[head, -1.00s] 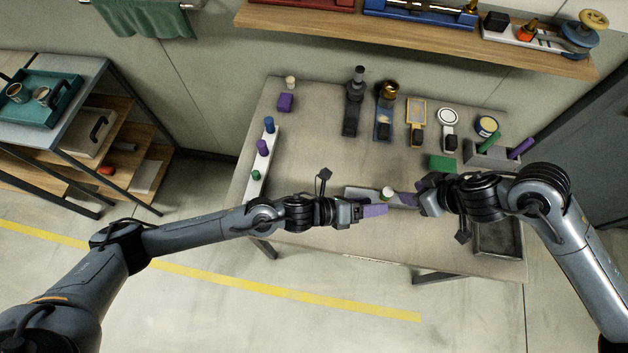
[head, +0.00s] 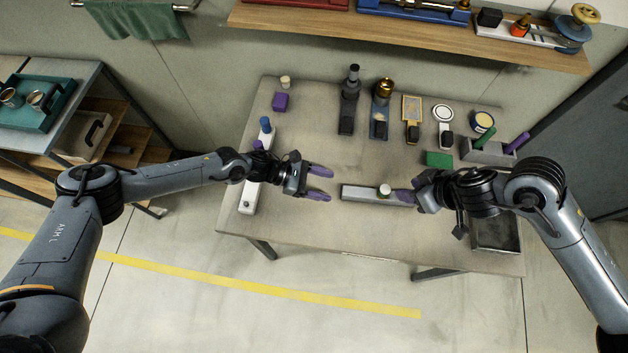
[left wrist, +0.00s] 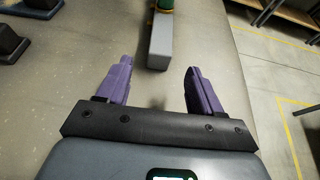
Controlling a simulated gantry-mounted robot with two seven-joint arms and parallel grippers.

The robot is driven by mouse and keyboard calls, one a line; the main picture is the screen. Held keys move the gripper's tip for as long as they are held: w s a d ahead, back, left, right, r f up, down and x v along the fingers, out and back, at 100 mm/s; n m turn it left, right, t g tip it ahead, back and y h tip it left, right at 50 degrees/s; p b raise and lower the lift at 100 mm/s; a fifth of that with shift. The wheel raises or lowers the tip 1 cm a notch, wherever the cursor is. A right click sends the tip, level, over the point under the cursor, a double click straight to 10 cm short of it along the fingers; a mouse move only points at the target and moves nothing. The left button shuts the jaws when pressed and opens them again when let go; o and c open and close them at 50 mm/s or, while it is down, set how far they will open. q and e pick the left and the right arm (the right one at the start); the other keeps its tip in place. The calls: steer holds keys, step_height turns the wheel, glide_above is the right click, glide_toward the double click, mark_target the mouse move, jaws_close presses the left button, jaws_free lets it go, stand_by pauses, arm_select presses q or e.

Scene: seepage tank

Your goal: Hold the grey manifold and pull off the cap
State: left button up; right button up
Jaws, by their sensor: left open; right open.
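The grey manifold (head: 358,193) is a long bar lying on the table near its front edge. A white-topped cap (head: 384,190) with a green lower part stands upright on it. My left gripper (head: 322,184) is open and empty, left of the manifold's left end and apart from it. In the left wrist view, the manifold (left wrist: 160,45) lies beyond and between my open purple fingers (left wrist: 158,88), with a green part (left wrist: 165,5) at the top edge. My right gripper (head: 404,196) is open at the manifold's right part, close to the cap; its far finger is partly hidden.
A white strip (head: 247,203) with a blue piece (head: 265,124) lies at the left, partly under my left arm. A green block (head: 438,159), a grey holder (head: 487,150) and a dark tray (head: 497,235) are at the right. Several fixtures stand at the back.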

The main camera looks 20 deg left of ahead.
mark_target(342, 190)
arm_select(q)
steer(key=x, duration=0.7)
steer(key=shift+d+f, duration=0.1)
steer(key=shift+d, duration=0.05)
steer(key=c, duration=1.2)
